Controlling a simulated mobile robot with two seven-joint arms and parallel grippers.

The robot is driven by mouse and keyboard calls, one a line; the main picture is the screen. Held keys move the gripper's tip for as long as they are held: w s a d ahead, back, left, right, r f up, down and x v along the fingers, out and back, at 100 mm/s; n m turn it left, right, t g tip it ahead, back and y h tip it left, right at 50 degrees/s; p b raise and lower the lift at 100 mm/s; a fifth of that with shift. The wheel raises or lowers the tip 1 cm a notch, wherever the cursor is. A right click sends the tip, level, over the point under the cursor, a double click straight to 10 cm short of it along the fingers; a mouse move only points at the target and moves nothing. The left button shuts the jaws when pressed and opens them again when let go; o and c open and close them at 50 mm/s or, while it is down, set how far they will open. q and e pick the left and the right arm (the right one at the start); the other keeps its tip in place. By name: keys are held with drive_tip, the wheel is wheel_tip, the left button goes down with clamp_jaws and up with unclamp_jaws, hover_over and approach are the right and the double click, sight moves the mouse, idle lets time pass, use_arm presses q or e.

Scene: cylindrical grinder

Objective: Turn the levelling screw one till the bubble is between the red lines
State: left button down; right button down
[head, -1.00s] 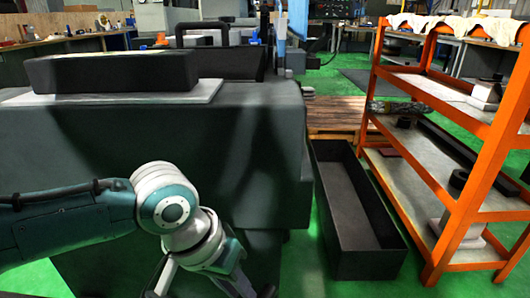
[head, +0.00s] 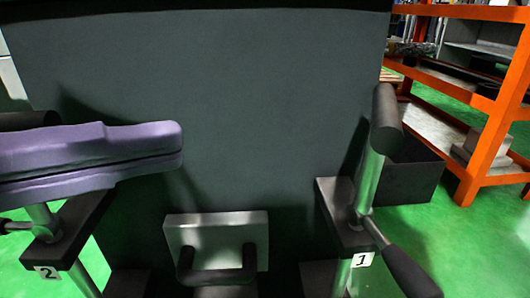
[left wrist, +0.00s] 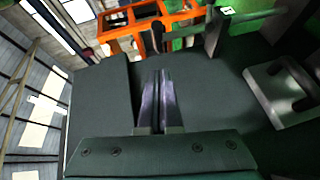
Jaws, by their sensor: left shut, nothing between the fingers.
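Levelling screw one (head: 370,182) is a bright metal post with a black cylinder on top and a black-gripped bar (head: 410,270) sticking out low to the right. It passes through a dark bracket (head: 335,205) with label 1 (head: 362,259). Part of it shows at the top of the left wrist view (left wrist: 262,22). My left gripper (head: 178,145) is shut and empty, in front of the machine face and well left of screw one. Its closed fingers (left wrist: 161,75) also show in the left wrist view. The bubble and red lines do not show. My right gripper is out of view.
A second screw (head: 45,222) with label 2 (head: 47,272) stands at left, partly behind my gripper. A plate with a black handle (head: 217,228) sits low between the screws. An orange rack (head: 485,150) and dark bin (head: 410,180) are at right.

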use_arm(q)
drive_tip(key=s+d+b+x, duration=0.1)
drive_tip(key=s+x, duration=0.1)
drive_tip(key=x, duration=1.1)
drive_tip(key=shift+d+b, duration=0.2)
drive_tip(key=shift+b, duration=0.1)
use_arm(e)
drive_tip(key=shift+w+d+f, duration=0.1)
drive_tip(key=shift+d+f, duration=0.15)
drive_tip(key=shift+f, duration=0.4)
use_arm(q)
drive_tip(key=shift+s+f, duration=0.1)
